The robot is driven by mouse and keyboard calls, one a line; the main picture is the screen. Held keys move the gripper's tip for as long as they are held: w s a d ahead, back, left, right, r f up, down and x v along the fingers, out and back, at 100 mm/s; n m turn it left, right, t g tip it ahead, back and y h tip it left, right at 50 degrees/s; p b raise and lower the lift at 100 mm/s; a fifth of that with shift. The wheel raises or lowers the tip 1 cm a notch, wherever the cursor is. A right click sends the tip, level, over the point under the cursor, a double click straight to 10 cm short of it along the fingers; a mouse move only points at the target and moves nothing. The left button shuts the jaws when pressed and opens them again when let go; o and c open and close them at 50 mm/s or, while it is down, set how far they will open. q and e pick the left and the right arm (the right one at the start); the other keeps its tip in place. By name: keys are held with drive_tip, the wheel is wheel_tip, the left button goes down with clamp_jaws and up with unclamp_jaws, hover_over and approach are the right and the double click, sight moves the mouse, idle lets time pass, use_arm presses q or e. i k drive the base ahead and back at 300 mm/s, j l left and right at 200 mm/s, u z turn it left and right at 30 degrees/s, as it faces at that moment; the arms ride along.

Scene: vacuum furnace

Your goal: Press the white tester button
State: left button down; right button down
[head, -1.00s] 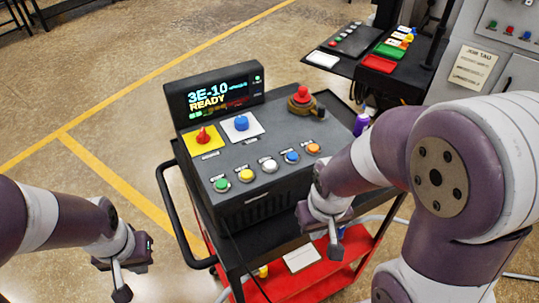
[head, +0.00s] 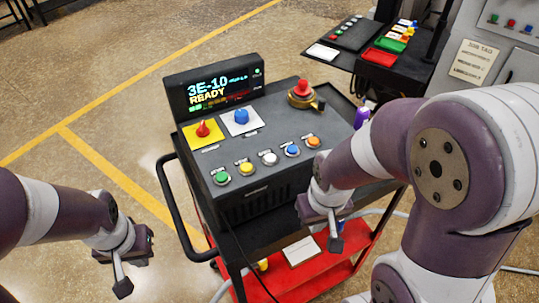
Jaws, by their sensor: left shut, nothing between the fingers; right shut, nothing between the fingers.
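The tester (head: 255,190) is a dark grey box on a cart, with a row of coloured buttons on its sloped front. The white button (head: 270,159) sits in the middle of the row, between the yellow button (head: 246,168) and the blue button (head: 292,151). The green button (head: 222,178) is at the left end and the orange button (head: 313,142) at the right end. My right gripper (head: 335,243) is shut and empty, in front of the tester and right of the white button. My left gripper (head: 122,287) is shut and empty, left of the cart, well apart from the buttons.
The tester's display (head: 215,88) reads 3E-10 READY. The black cart handle (head: 181,215) and a red lower shelf (head: 317,265) are below.

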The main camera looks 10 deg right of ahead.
sight(268, 158)
drive_tip(key=j+z, duration=0.3)
drive_tip(key=k+j+z, duration=0.1)
drive_tip(key=j+z, duration=0.15)
drive_tip(key=i+j+z, duration=0.15)
drive_tip(key=j+z, duration=0.35)
drive_tip(key=i+j+z, duration=0.1)
drive_tip(key=j+z, duration=0.7)
drive_tip(key=z, duration=0.15)
